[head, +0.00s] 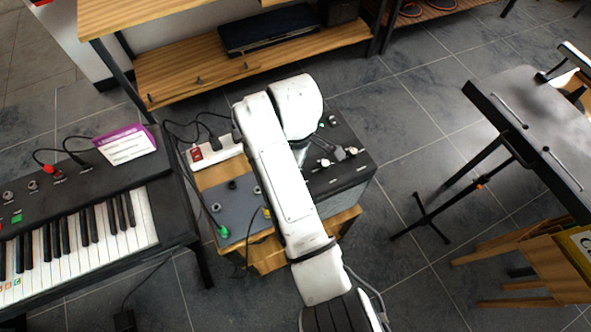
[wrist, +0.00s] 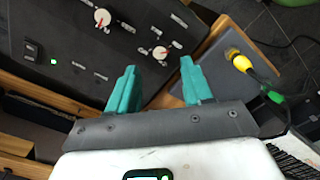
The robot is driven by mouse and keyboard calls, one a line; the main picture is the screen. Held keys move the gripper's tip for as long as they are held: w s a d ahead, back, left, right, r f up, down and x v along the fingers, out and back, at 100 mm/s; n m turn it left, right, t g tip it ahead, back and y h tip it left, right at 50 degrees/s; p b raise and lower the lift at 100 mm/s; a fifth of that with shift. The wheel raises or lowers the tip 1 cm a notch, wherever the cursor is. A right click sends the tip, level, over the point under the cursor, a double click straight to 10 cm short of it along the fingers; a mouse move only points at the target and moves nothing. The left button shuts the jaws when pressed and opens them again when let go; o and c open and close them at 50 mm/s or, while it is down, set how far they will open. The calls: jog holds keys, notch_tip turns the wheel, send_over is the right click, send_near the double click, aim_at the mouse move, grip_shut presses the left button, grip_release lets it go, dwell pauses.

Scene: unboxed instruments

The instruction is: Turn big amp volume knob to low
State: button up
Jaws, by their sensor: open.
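The big amp is a black box (head: 345,177) on a low wooden stand, just right of my arm in the head view. Its top panel carries white knobs, one (head: 352,151) near the right and one (head: 324,163) closer to my arm. The wrist view shows the black panel (wrist: 60,45) with two white-and-red knobs, a larger one (wrist: 102,18) and a smaller one (wrist: 160,53). I cannot read which is volume. My gripper (wrist: 158,82) has teal fingers, open and empty, with the smaller knob just beyond the gap. In the head view my arm hides most of the gripper.
A grey pedal box (head: 237,205) with cables stands left of the amp; its yellow plug (wrist: 240,64) shows in the wrist view. A white power strip (head: 213,153) lies behind it.

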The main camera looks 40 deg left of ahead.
notch_tip(320, 180, down, 6)
jog(key=shift+r, duration=0.15)
dwell(0.3)
grip_shut()
